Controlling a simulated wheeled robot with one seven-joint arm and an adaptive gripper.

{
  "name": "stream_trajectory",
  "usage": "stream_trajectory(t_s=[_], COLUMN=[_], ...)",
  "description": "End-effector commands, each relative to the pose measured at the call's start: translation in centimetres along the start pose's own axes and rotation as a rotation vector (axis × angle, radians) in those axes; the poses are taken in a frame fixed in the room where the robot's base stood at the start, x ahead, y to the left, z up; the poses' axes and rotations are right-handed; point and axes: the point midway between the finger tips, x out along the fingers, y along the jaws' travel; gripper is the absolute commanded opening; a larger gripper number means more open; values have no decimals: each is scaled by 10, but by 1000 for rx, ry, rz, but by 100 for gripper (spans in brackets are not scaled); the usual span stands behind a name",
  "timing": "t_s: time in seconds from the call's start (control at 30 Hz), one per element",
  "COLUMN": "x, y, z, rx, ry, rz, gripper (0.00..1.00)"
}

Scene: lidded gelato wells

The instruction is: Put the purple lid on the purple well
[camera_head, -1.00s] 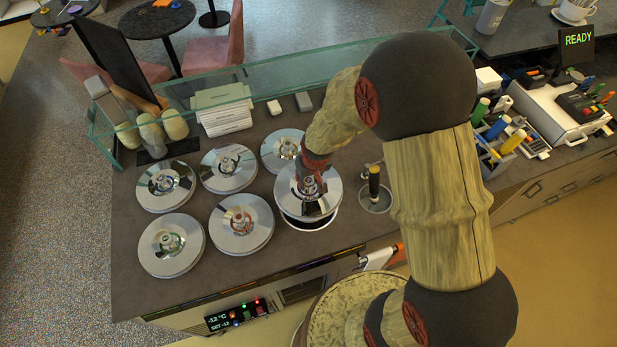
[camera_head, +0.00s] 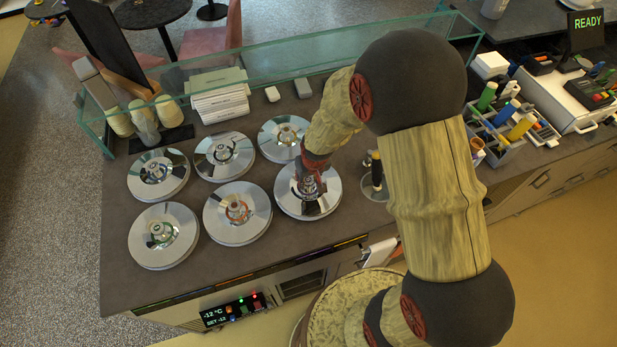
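A round, shiny steel lid (camera_head: 296,207) sits level on the well at the right end of the front row, and no dark opening shows around it. My gripper (camera_head: 309,185) is on its knob from above and appears shut on it; the fingertips are small and partly hidden. No purple marking on the lid or the well can be made out at this size. The well itself is hidden under the lid.
Several other steel lids cover wells to the left, including a front middle one (camera_head: 237,231) and a back right one (camera_head: 272,140). A scoop holder (camera_head: 374,185) stands close on the right. A glass guard (camera_head: 270,66) runs along the back.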

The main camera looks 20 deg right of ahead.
Motion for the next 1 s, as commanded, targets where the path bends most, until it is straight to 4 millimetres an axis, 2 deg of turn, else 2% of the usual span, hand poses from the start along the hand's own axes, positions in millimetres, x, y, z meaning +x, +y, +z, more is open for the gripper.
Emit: stream_trajectory(t_s=[1.0], x=[8], y=[0], z=[2], rx=[0], ry=[1], rz=[0], gripper=[0])
